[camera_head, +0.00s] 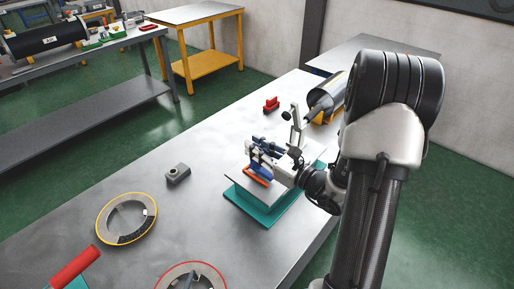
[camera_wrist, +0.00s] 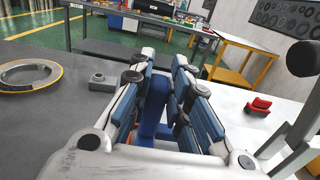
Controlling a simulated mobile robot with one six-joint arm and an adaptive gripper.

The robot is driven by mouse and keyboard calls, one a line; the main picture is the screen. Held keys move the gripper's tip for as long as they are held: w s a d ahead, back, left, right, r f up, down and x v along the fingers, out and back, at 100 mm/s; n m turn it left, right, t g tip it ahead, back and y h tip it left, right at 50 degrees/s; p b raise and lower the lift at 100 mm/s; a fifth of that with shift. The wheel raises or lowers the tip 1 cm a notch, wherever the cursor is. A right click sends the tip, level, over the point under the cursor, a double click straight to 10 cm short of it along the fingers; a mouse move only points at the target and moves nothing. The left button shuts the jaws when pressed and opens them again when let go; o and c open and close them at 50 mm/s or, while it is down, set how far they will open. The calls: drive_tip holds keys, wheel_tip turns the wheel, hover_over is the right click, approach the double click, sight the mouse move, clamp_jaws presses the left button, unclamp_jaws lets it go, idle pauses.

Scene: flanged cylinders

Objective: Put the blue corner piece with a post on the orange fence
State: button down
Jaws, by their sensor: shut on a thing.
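My gripper (camera_head: 264,157) is low over a pale plate at the right part of the workbench. In the wrist view, the blue corner piece (camera_wrist: 154,108) sits between the two fingers of my gripper (camera_wrist: 165,66), which are shut on it. Its post stands roughly upright, and its lower part is partly hidden by the gripper. The orange fence (camera_head: 257,177) lies on the plate just below and in front of the fingers. In the head view, the fingers hide most of the blue piece, so I cannot tell whether it touches the fence.
The pale plate (camera_head: 239,181) rests on a teal base (camera_head: 249,205). A grey block (camera_head: 178,174), a yellow-rimmed ring (camera_head: 127,218) and a red-rimmed ring (camera_head: 191,276) lie to the left and front. A red part (camera_head: 271,104) and a clamp-like stand (camera_head: 295,120) are behind.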

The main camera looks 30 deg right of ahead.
drive_tip(key=shift+f+b, duration=0.5)
drive_tip(key=shift+f, duration=0.1)
drive_tip(key=c, duration=1.4)
unclamp_jaws()
drive_tip(key=v, duration=1.2)
drive_tip(key=shift+r, duration=0.1)
